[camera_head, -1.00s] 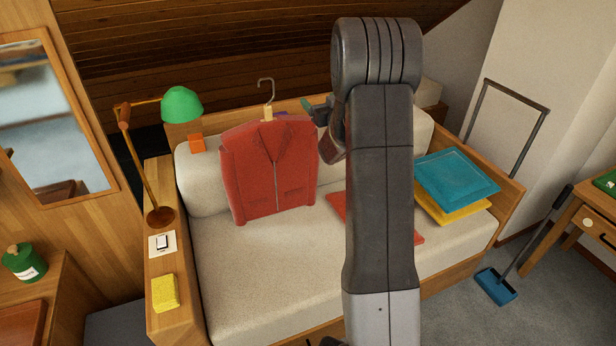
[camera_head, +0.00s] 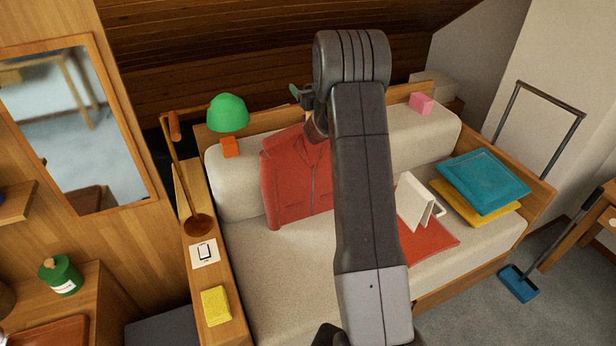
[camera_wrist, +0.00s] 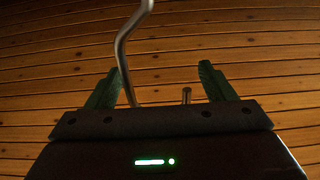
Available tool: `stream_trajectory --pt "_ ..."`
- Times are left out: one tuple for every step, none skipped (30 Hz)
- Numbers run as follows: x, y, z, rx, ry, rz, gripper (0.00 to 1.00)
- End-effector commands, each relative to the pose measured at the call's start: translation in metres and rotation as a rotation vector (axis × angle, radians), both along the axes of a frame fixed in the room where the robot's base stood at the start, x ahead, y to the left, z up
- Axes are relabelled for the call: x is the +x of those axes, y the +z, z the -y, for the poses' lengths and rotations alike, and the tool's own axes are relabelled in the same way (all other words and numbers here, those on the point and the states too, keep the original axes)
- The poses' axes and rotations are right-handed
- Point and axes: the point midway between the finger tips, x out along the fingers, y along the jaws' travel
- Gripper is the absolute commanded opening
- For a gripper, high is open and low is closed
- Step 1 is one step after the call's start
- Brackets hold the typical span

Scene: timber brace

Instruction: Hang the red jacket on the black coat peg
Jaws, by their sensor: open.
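The red jacket (camera_head: 284,185) stands upright against the back cushion of the sofa, its right part hidden behind my arm. In the head view its hanger hook is hidden. In the wrist view a bent metal rod, apparently the hanger hook (camera_wrist: 123,50), rises beside the left finger, within the span of the jaws. My gripper (camera_wrist: 155,72) is open, with green fingers apart. In the head view my gripper (camera_head: 299,94) is above the jacket's top. I cannot make out the black coat peg.
A green lamp (camera_head: 228,112) stands left of the jacket. A white folded item (camera_head: 414,204) stands on a red flat piece (camera_head: 428,242) on the seat. A mirror (camera_head: 80,120) hangs on the left wall.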

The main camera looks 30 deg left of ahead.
Motion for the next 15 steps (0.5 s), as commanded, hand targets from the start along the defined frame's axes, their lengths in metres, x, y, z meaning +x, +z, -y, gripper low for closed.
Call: stream_trajectory --pt "-0.0001 0.0001 0.0000 0.000 0.000 0.000 0.72" --pt "-0.0001 0.0002 0.0000 0.000 0.000 0.000 0.67" --pt "-0.0001 0.0002 0.0000 0.000 0.000 0.000 0.59" --pt "-0.0002 0.0002 0.0001 0.000 0.000 0.000 0.53" --pt "-0.0001 0.0002 0.0000 0.000 0.000 0.000 0.47" --pt "-0.0003 0.0002 0.0000 0.000 0.000 0.000 0.39" --pt "-0.0002 0.0002 -0.0001 0.000 0.000 0.000 0.33" --pt "-0.0003 0.0002 -0.0001 0.000 0.000 0.000 0.27" --pt "-0.0003 0.0002 -0.0001 -0.001 0.000 0.001 0.19" --pt "-0.0003 0.0002 -0.0001 -0.001 0.001 0.001 0.14" --pt "-0.0004 0.0002 -0.0002 -0.001 0.001 0.001 0.08" --pt "-0.0004 0.0001 -0.0002 -0.001 0.001 0.001 0.00" --pt "-0.0004 0.0001 -0.0002 -0.001 0.001 0.001 0.00" --pt "-0.0004 0.0001 -0.0002 -0.001 0.001 0.001 0.00" --pt "-0.0002 0.0023 -0.0005 0.002 0.001 0.004 0.00"
